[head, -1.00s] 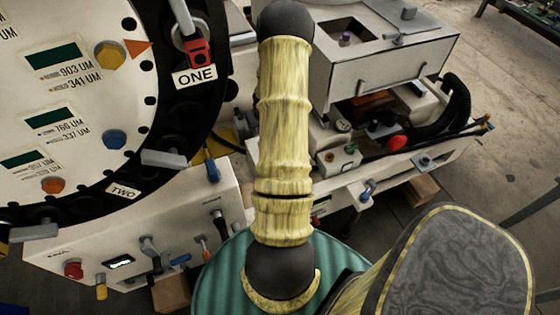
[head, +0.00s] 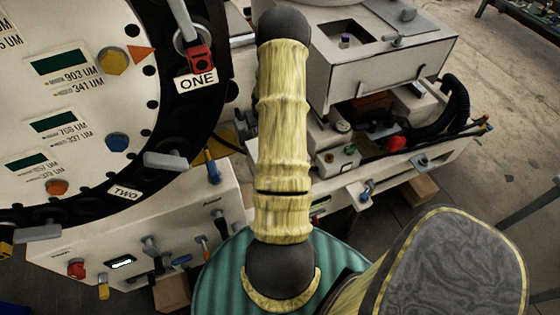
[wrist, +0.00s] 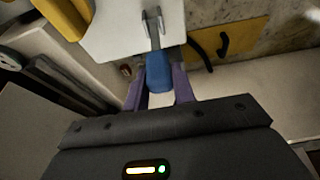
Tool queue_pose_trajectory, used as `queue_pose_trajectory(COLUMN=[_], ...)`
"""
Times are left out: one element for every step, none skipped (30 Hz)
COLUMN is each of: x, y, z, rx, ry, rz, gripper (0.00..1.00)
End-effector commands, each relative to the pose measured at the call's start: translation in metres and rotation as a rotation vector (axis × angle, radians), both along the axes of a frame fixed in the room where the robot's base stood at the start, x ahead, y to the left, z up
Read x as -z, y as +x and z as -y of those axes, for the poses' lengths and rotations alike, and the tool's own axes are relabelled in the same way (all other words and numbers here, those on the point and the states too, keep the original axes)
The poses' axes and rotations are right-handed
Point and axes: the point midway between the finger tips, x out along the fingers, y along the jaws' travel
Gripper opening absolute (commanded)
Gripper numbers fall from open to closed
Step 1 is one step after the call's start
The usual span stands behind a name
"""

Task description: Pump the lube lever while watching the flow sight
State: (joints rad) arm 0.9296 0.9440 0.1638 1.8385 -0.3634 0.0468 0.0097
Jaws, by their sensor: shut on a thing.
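In the wrist view my gripper (wrist: 159,92) has its purple fingers shut on either side of a blue lever handle (wrist: 159,72). The handle hangs from a metal fork on a white panel (wrist: 118,35). I take this to be the lube lever, though no label shows. In the head view my arm covers the middle, and the gripper and held handle are hidden. I cannot make out a flow sight for certain in either view.
A large white dial drum (head: 60,110) with ONE and TWO labels fills the left. Below it, a white panel (head: 130,230) carries several coloured handles and a small lit display (head: 121,262). A grey box (head: 380,60) stands right of my arm.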

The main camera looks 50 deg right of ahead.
Motion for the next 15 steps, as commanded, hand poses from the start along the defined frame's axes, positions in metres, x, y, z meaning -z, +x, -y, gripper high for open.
queue_pose_trajectory(x=[-0.003,-0.003,-0.004,-0.004,-0.004,-0.004,-0.005,-0.005,-0.005,-0.005,-0.005,-0.004,-0.004,-0.004,-0.003], y=[0.004,0.004,0.004,0.005,0.005,0.005,0.005,0.005,0.006,0.008,0.009,0.011,0.013,0.015,0.018], z=[0.002,0.002,0.002,0.003,0.003,0.003,0.003,0.003,0.004,0.004,0.005,0.007,0.007,0.009,0.01], rx=[0.0,0.0,0.0,0.0,0.0,0.0,-0.001,-0.001,0.0,0.0,0.0,0.0,0.0,0.0,0.0], ry=[-0.008,-0.008,-0.008,-0.009,-0.009,-0.009,-0.01,-0.01,-0.011,-0.012,-0.012,-0.013,-0.013,-0.013,-0.013], rz=[0.012,0.013,0.013,0.014,0.014,0.014,0.015,0.015,0.016,0.016,0.017,0.018,0.018,0.018,0.018], gripper=[0.0,0.0,0.0,0.0,0.0,0.0,0.0,0.0,0.0,0.0,0.0,0.0,0.0,0.0,0.0])
